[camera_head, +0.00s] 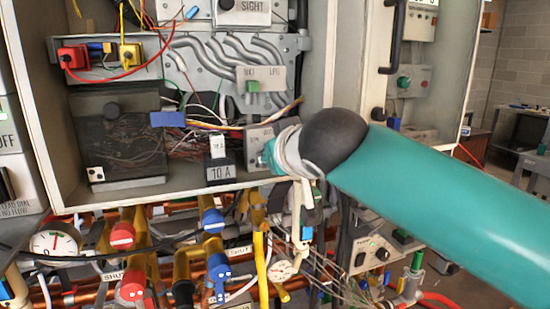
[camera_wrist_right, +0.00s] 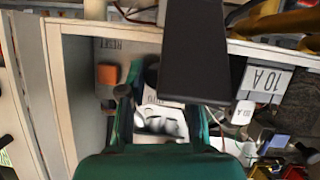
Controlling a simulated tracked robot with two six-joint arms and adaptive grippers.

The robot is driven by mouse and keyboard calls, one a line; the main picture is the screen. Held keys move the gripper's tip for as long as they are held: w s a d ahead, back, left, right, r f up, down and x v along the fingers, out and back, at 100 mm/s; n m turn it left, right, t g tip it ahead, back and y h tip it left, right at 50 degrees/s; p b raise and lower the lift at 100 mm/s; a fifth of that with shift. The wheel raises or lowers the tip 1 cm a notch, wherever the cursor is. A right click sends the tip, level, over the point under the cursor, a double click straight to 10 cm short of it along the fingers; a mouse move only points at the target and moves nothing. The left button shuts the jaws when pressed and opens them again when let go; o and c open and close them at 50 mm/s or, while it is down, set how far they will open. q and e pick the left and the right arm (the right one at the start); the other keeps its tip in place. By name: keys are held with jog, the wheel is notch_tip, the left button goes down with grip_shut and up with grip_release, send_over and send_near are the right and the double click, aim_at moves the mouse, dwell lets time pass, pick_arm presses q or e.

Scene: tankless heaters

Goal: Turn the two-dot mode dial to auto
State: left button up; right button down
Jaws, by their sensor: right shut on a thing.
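My right gripper (camera_head: 271,156) reaches in from the right and is shut on the mode dial at a small grey panel (camera_head: 258,134) in the open cabinet. The panel's lettering starts "AU" in the head view; the rest is covered by my wrist. In the right wrist view the two dark fingertips of the gripper (camera_wrist_right: 137,86) close in at the panel, upside down. The dial is hidden between them, so I cannot tell where it points. A white tag with two black dots (camera_head: 95,174) is at the lower left of the same cabinet. My left gripper is not in view.
A 10 A breaker (camera_head: 220,172) sits just left of the panel. A blue connector (camera_head: 167,119) with loose wires is further left. An orange reset button (camera_wrist_right: 107,74) is beside the dial in the wrist view. Valves and pipes crowd the space below the cabinet's lower edge.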

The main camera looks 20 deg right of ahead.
jog(key=shift+f, duration=0.1)
jog(key=c, duration=0.8)
grip_release()
jog(key=v, duration=1.2)
